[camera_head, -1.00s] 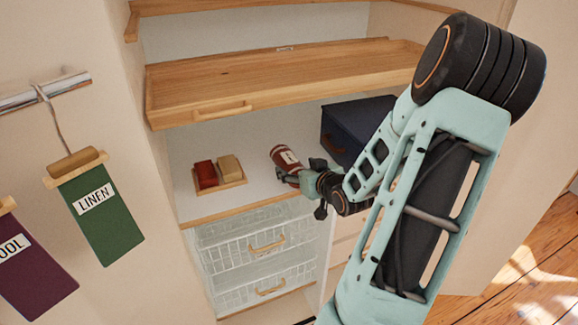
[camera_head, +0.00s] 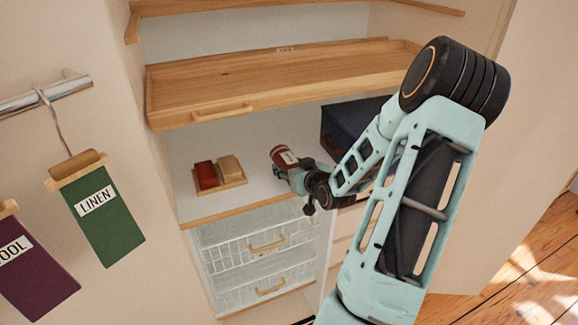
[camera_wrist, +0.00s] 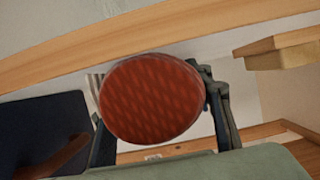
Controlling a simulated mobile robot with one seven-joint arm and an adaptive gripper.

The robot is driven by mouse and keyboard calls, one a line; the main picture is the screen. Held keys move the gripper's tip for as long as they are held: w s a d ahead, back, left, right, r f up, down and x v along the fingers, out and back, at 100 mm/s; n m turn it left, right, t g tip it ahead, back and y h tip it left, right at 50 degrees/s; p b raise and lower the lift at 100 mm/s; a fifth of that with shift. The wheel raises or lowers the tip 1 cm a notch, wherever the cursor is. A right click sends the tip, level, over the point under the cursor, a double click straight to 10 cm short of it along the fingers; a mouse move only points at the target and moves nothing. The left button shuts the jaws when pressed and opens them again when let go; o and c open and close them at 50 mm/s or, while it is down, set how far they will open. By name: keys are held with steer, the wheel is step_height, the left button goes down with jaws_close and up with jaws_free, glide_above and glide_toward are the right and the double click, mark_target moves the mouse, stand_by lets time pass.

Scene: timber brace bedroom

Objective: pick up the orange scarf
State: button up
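The scarf is a rolled, red-orange knit bundle (camera_head: 284,155) with a pale label band, on the white compartment floor between the tray and the dark box. In the wrist view its round patterned end (camera_wrist: 152,99) faces the camera. My gripper (camera_head: 290,172) is at the near right side of the roll. In the wrist view the gripper fingers (camera_wrist: 158,108) lie along both sides of the roll, with no clear gap, so it looks shut on it. The roll hides part of the fingertips. I cannot tell whether it is clear of the floor.
A small tray (camera_head: 237,184) with a red and a tan folded bundle is left of the scarf. A dark blue box (camera_head: 345,125) stands right. A wooden pull-out shelf (camera_head: 270,82) overhangs; wire baskets (camera_head: 250,262) are below. Fabric samples (camera_head: 103,222) hang left.

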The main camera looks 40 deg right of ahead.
steer(key=c, duration=0.4)
steer(key=shift+r, duration=0.1)
steer(key=shift+c, duration=0.2)
steer(key=shift+r, duration=0.7)
steer(key=s+r, duration=0.1)
steer(key=r, duration=0.1)
steer(key=s+a+r+p, duration=0.1)
steer(key=s+r, duration=0.1)
steer(key=r, duration=0.1)
steer(key=s+r, duration=0.2)
steer(key=r, duration=0.1)
steer(key=shift+a, duration=0.35)
steer(key=a+b+v, duration=0.1)
steer(key=b+v, duration=0.2)
steer(key=v, duration=0.6)
